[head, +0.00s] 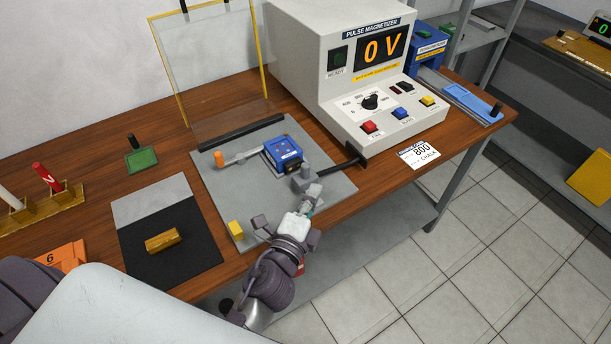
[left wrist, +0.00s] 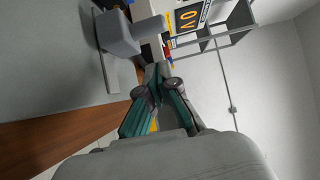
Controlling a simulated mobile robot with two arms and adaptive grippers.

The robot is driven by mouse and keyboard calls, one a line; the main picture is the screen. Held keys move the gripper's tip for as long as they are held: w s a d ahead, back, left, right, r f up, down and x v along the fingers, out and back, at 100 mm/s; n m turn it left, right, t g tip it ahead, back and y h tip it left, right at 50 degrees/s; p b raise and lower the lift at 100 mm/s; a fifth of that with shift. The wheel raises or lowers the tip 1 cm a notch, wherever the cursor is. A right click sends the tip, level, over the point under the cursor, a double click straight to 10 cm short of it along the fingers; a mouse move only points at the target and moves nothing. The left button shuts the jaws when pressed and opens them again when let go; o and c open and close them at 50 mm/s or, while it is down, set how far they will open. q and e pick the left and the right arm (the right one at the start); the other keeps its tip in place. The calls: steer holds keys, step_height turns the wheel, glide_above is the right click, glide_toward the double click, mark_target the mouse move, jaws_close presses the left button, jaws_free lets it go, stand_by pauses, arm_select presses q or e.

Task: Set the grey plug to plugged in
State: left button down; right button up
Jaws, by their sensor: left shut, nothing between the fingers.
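The grey plug (head: 303,181) appears as a small grey block on the grey mat (head: 335,197), beside the blue fixture (head: 283,152). A dark bar runs from near it toward the black bracket (head: 363,160) at the magnetizer's base. I cannot tell whether the plug is seated. In the left wrist view a large grey block with a stub (left wrist: 117,36), likely the plug, stands at upper left, apart from the fingers. My left gripper (head: 313,192) is shut and empty, just in front of the plug; its fingers also show in the wrist view (left wrist: 157,82). My right gripper is not in view.
The pulse magnetizer (head: 310,60) reads 0 V and stands behind right. A clear yellow-edged panel (head: 215,70) stands behind the mat. An orange-ended lever (head: 222,158) and a yellow block (head: 236,229) are on the mat. A brass block (head: 162,241) lies on the black pad at left.

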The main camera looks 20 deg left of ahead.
mark_target(297, 180)
arm_select(q)
steer(key=shift+w+a+p, duration=0.35)
steer(key=shift+w+a, duration=0.8)
steer(key=shift+a, duration=0.15)
steer(key=w+a, duration=0.2)
steer(key=a, duration=0.1)
steer(key=shift+w+p, duration=0.1)
steer(key=shift+p, duration=0.3)
